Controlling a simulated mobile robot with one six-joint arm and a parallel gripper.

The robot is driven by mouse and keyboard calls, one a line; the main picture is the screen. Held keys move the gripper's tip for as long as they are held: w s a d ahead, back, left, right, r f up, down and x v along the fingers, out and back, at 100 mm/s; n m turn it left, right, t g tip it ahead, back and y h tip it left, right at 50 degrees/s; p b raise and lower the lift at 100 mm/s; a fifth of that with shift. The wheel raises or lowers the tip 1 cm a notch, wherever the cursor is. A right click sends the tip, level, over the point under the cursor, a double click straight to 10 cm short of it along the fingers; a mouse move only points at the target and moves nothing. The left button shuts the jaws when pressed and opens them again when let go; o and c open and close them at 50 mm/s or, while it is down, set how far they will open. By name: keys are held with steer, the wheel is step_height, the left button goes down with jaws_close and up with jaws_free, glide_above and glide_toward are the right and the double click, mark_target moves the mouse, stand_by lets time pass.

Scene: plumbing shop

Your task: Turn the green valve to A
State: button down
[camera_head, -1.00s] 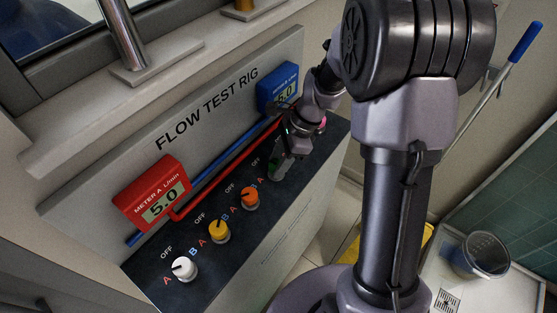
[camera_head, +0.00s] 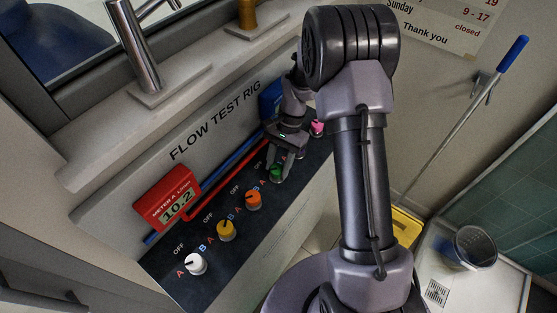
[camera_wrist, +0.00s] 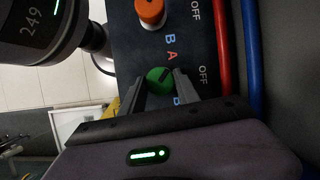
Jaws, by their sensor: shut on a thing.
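The green valve (camera_head: 277,174) is a round knob on the dark sloping panel of the flow test rig, right of the orange knob. My gripper (camera_head: 279,169) is over it from above. In the wrist view the green valve (camera_wrist: 159,80) sits between the two fingertips of my gripper (camera_wrist: 160,83), which are shut on its sides. A dark mark on the knob slants to the upper right there, roughly toward the red A (camera_wrist: 172,55). The OFF label lies to its right. A blue B is partly hidden below it by a finger.
Orange (camera_head: 253,200), yellow (camera_head: 226,230) and white (camera_head: 195,264) knobs line the panel to the left; a pink knob (camera_head: 317,128) is to the right. Red meter A (camera_head: 168,198) reads 10.2. Blue meter B (camera_head: 270,98) is mostly hidden by my arm.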

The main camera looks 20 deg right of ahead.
steer(key=shift+w+n+h+p, duration=0.1)
steer(key=shift+n+h+p, duration=0.4)
steer(key=shift+n, duration=0.5)
steer(key=c, duration=0.9)
jaws_free()
steer(key=shift+g, duration=0.3)
steer(key=p+v, duration=0.4)
steer(key=v, duration=1.3)
steer(key=shift+d+r+p, duration=0.15)
steer(key=shift+r+p, duration=0.1)
steer(key=shift+p, duration=0.15)
